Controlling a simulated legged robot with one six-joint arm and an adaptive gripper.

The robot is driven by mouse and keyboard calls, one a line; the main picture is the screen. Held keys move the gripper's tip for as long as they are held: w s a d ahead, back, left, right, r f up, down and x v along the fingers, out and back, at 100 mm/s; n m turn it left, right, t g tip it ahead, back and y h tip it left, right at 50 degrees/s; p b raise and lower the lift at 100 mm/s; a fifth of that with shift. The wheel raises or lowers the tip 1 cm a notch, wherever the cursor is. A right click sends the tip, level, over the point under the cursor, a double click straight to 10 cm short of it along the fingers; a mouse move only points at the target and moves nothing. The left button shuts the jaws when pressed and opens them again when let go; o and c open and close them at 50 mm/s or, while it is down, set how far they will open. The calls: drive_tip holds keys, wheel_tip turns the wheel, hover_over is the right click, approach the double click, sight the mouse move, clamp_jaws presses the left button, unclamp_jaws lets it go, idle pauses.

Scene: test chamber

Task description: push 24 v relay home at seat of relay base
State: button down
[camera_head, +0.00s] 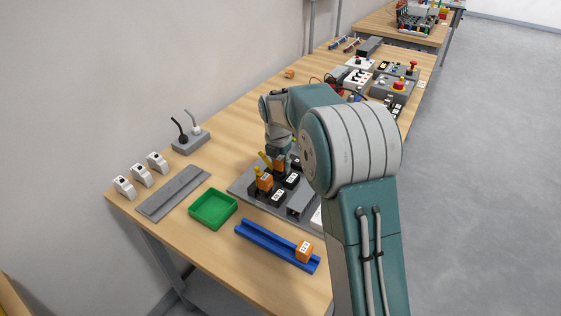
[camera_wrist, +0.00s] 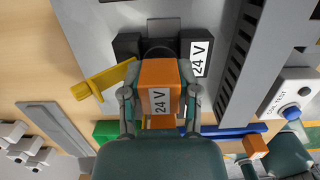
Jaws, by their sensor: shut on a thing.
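My gripper (camera_wrist: 158,92) is shut on an orange relay marked 24 V (camera_wrist: 160,72), with a finger on each side of it. In the head view my gripper (camera_head: 279,152) points down over the grey panel (camera_head: 240,190), with the orange relay (camera_head: 279,165) below it. In the wrist view the relay stands in front of a black relay base (camera_wrist: 127,44), which has a 24 V label (camera_wrist: 199,57) at its right. The relay hides the seat, so I cannot tell how deep it sits. A yellow lever (camera_wrist: 107,80) sticks out at the left.
Another orange relay (camera_head: 264,182) stands on the panel close by. A green tray (camera_head: 213,209) and a blue rail (camera_head: 270,242) carrying an orange relay (camera_head: 304,250) lie in front. A grey slotted duct (camera_wrist: 240,60) runs right of the base.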

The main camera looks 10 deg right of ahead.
sight(278, 160)
drive_tip(key=shift+f, duration=0.6)
drive_tip(key=shift+c, duration=1.3)
unclamp_jaws()
drive_tip(key=r, duration=0.7)
drive_tip(key=s+a+r, duration=0.1)
drive_tip(key=r, duration=0.3)
drive_tip(key=shift+r, duration=0.15)
drive_tip(key=shift+a+r, duration=0.1)
drive_tip(key=shift+r, duration=0.1)
drive_tip(key=shift+r, duration=0.1)
